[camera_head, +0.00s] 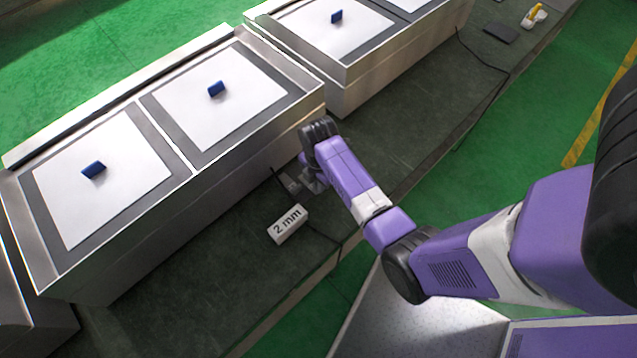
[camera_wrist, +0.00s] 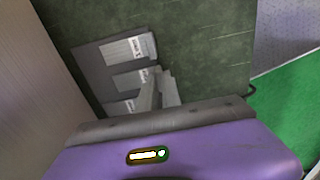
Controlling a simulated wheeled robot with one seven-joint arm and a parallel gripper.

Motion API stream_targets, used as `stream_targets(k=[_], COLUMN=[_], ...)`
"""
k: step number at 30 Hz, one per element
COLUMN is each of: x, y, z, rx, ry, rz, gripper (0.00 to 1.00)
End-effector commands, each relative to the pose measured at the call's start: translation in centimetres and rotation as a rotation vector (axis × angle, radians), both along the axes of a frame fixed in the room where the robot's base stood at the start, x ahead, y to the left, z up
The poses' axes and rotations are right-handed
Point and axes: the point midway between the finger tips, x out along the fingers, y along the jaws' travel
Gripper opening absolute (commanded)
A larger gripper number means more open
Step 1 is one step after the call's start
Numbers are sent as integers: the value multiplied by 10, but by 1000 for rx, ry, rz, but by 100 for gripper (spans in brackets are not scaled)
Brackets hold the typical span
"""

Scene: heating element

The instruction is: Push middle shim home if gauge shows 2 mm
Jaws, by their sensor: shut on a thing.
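The gauge readout (camera_head: 287,225) is a white block marked "2 mm" on the dark bench. In the wrist view, a dark grey holder (camera_wrist: 88,68) carries three pale shims in a row: an upper shim (camera_wrist: 125,49), the middle shim (camera_wrist: 127,79) and a lower shim (camera_wrist: 118,108), each with a white label. The upper one reaches farthest right. My gripper (camera_wrist: 158,75) has its narrow fingers close together at the right end of the middle shim and is shut on it; the fingers hide part of that end. In the head view, my gripper (camera_head: 314,187) is low beside the bench unit, its fingertips unclear.
A long metal unit (camera_head: 225,150) with white panels and blue blocks stands directly left of my gripper; a second unit (camera_head: 375,55) stands behind. A black cable (camera_head: 470,105) crosses the bench. Bare bench (camera_head: 190,300) lies at front left.

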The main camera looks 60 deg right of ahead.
Motion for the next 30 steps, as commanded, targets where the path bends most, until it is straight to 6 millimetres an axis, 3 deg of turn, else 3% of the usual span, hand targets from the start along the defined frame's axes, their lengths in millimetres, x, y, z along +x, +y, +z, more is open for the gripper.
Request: stream_targets(k=[15, 24, 30], x=[1, 36, 42], y=[0, -10, -12], z=[0, -2, 0], rx=[0, 2, 1], ry=[0, -1, 1], rz=[0, -1, 0], gripper=[0, 0, 0])
